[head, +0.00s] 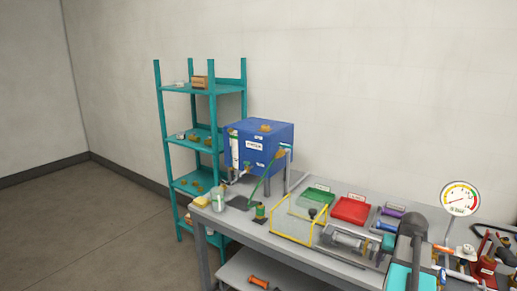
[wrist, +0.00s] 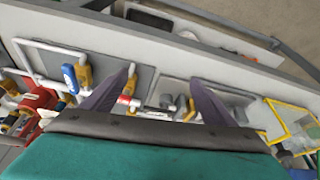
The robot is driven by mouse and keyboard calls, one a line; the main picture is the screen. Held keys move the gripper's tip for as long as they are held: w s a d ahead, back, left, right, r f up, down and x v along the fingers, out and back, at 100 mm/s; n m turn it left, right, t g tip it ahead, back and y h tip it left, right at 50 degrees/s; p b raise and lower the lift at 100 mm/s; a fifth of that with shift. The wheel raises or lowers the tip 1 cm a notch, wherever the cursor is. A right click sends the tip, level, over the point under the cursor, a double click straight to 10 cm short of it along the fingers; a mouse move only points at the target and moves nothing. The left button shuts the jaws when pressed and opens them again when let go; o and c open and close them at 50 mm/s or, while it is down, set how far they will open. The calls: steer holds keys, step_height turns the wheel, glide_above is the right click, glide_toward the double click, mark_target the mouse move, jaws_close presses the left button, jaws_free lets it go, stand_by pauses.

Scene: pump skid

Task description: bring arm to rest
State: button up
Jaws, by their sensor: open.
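My gripper (wrist: 162,76) shows in the wrist view with its two dark purple fingers spread apart and nothing between them. It is above the grey workbench (wrist: 195,48), over trays with small fittings; its height above them is hard to tell. In the head view, a grey and teal part of my arm reaches in at the lower right over the bench (head: 290,250), and the fingers cannot be made out there.
A yellow-framed guard (head: 292,238), a green tray (head: 315,199), a red tray (head: 350,211) and a blue tank (head: 260,145) stand along the bench. A pressure gauge (head: 461,199) rises at the right. A teal shelf (head: 215,170) stands left; the floor beyond is clear.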

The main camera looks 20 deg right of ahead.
steer(key=w+a+f+n+y, duration=0.15)
steer(key=w+a+f, duration=0.25)
steer(key=a, duration=0.5)
steer(key=w+a+f+n, duration=0.2)
steer(key=w+a+f, duration=0.2)
steer(key=a, duration=0.4)
steer(key=w+a+f+n+y, duration=0.1)
steer(key=w+a+f, duration=0.35)
steer(key=a, duration=0.45)
steer(key=s+a+f+n+g, duration=0.15)
steer(key=a+f, duration=0.25)
steer(key=a, duration=0.5)
steer(key=s+a+f+n, duration=0.1)
steer(key=a+f+n, duration=0.15)
steer(key=a, duration=0.55)
steer(key=s+a+f+n+g, duration=0.15)
steer(key=a+f, duration=0.25)
steer(key=a, duration=0.5)
steer(key=s+f+g+b, duration=0.5)
steer(key=s+f, duration=1.8)
steer(key=s, duration=0.3)
steer(key=shift+s+f+m, duration=0.25)
steer(key=shift+f+m, duration=0.05)
steer(key=shift+f, duration=0.05)
